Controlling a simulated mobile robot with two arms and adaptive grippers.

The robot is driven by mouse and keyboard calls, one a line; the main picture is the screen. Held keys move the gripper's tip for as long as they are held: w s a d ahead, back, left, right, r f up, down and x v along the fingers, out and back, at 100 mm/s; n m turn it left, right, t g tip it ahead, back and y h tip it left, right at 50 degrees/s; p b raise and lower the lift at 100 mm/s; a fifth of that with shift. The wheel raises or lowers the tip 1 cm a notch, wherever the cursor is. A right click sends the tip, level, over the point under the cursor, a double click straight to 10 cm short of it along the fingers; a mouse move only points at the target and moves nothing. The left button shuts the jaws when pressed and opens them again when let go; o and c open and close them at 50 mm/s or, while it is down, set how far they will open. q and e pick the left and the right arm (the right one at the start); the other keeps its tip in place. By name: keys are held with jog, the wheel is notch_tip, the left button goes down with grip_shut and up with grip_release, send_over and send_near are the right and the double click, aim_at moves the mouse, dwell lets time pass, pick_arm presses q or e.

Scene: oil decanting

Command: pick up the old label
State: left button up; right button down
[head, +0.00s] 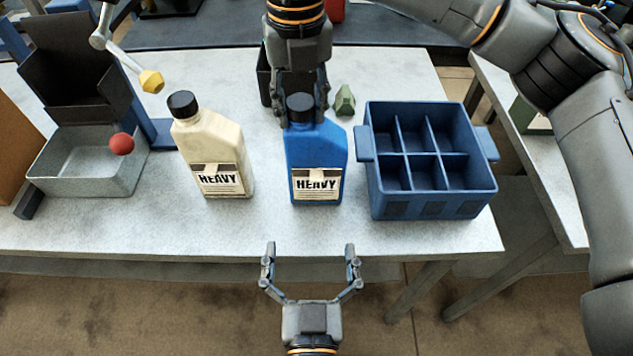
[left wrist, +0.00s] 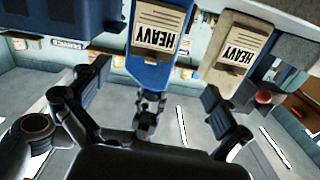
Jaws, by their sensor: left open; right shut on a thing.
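A blue bottle (head: 312,145) stands upright on the table, with a cream label (head: 317,186) reading HEAVY low on its front. My right gripper (head: 300,112) is shut around its dark cap from above. A cream bottle (head: 208,150) stands to its left with a similar HEAVY label (head: 221,180). My left gripper (head: 310,250) is open and empty, in front of the table edge, below the blue bottle in the picture. In the left wrist view the blue bottle's label (left wrist: 158,28) and the cream bottle's label (left wrist: 236,58) appear upside down, beyond the open fingers (left wrist: 155,95).
A blue divided crate (head: 432,204) with empty compartments stands right of the blue bottle. A green faceted piece (head: 344,100) lies behind. The table front (head: 270,228) is clear.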

aim_at(315, 178)
pick_arm(q)
jog(key=shift+n, duration=0.4)
jog(key=w, duration=0.4)
jog(key=w+r, duration=0.1)
jog(key=w, duration=0.7)
jog(key=shift+d+r, duration=0.35)
jog(key=shift+s, duration=0.1)
jog(key=shift+c, duration=1.3)
jog(key=c, duration=0.4)
